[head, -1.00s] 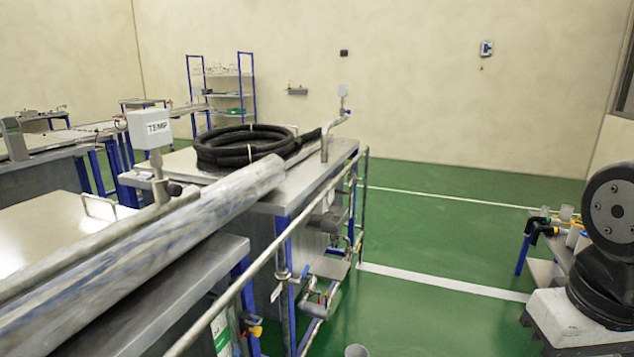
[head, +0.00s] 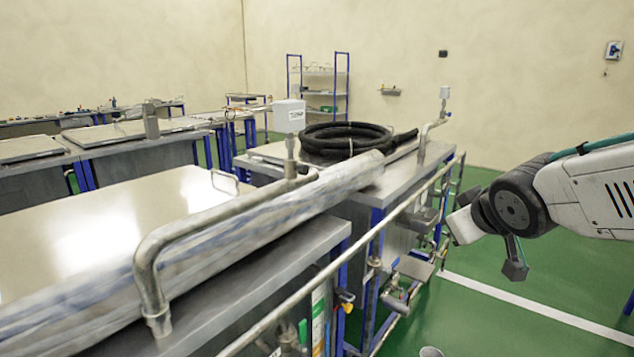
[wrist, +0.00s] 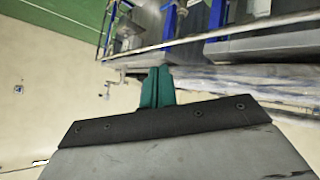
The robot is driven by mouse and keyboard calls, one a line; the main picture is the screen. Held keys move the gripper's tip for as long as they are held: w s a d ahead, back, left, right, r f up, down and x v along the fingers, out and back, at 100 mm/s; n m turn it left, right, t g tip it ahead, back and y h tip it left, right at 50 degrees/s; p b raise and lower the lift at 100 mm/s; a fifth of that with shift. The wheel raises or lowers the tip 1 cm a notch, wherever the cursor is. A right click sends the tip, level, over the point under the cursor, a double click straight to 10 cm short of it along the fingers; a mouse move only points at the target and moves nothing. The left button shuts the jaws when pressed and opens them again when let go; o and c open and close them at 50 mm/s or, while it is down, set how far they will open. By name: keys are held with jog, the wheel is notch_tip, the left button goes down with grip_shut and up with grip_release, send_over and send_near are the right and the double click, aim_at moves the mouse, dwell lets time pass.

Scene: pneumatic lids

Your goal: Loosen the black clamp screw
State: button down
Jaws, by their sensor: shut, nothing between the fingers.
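My gripper (wrist: 157,85) shows in the wrist view as two teal fingers closed together, with nothing between them. In the head view my arm reaches in from the right, over the green floor, well apart from the benches. A pale sensor box (head: 289,116) stands on a short post above the metal pipe (head: 225,212) that runs along the bench. The post meets the pipe at a small clamp (head: 291,170). The black clamp screw is too small to make out clearly there. I cannot pick it out in the wrist view.
A large lid (head: 110,225) with a wrapped duct (head: 225,235) covers the near bench. A black coiled hose (head: 345,138) lies on the bench behind. A long rail (head: 330,275) runs along the bench front. The green floor (head: 560,275) at right is open.

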jog(key=w+a+r+n+t+y, duration=0.1)
jog(key=w+a+n+t+y, duration=0.1)
jog(key=w+a, duration=0.25)
jog(key=n+g+y, duration=0.1)
jog(key=n+y, duration=0.9)
jog(key=y, duration=0.3)
send_near(301, 169)
notch_tip(301, 169, down, 3)
jog(key=w, duration=0.2)
jog(key=shift+x, duration=3.2)
jog(key=shift+r, duration=0.25)
